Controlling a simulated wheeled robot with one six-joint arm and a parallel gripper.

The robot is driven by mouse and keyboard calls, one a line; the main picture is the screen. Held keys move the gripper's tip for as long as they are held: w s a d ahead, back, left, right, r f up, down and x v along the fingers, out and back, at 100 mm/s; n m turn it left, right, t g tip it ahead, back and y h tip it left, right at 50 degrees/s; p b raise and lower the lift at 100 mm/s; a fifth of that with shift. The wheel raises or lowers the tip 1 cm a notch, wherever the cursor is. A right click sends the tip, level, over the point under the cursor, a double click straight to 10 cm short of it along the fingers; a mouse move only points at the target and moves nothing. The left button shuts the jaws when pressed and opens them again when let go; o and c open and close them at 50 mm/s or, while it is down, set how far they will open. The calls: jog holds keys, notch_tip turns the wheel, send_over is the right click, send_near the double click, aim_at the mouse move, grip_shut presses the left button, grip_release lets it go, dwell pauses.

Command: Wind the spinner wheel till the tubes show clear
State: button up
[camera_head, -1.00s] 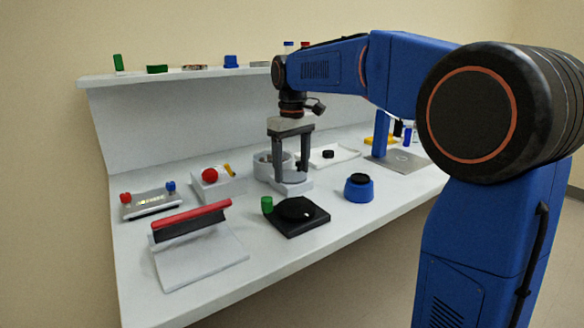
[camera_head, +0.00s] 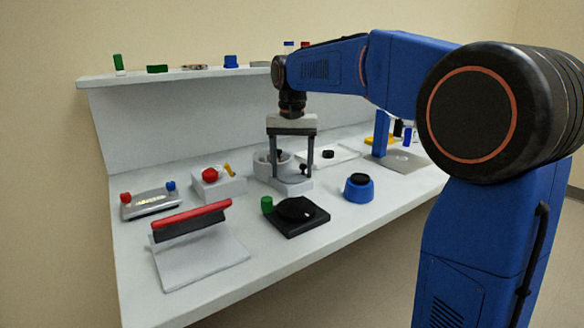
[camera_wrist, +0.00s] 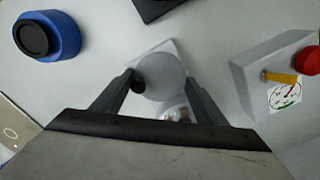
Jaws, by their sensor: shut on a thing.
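The spinner wheel (camera_wrist: 162,72) is a pale grey disc on a white base, seen between the fingers in the wrist view. In the head view its base (camera_head: 293,188) stands mid-bench. My gripper (camera_wrist: 161,80) points down and is shut on the wheel, one finger on each side of the rim. A black knob (camera_wrist: 138,85) sits by the left finger. Beside the wheel, a round cup (camera_wrist: 176,113) shows small pale and brownish contents, probably the tubes, partly hidden by my gripper. I cannot tell whether they are clear. My gripper also shows in the head view (camera_head: 291,174).
A blue round pot with a black top (camera_head: 358,187) stands to the right. A black plate with a dial (camera_head: 299,214) and green knob is in front. A white box with a red button and yellow lever (camera_head: 217,184) is left. A red-handled press (camera_head: 192,218) stands front left.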

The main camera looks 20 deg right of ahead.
aim_at(292, 175)
jog(key=shift+m, duration=0.5)
jog(key=o, duration=1.1)
jog(key=shift+c, duration=0.2)
notch_tip(292, 175, up, 17)
jog(key=shift+r, duration=0.2)
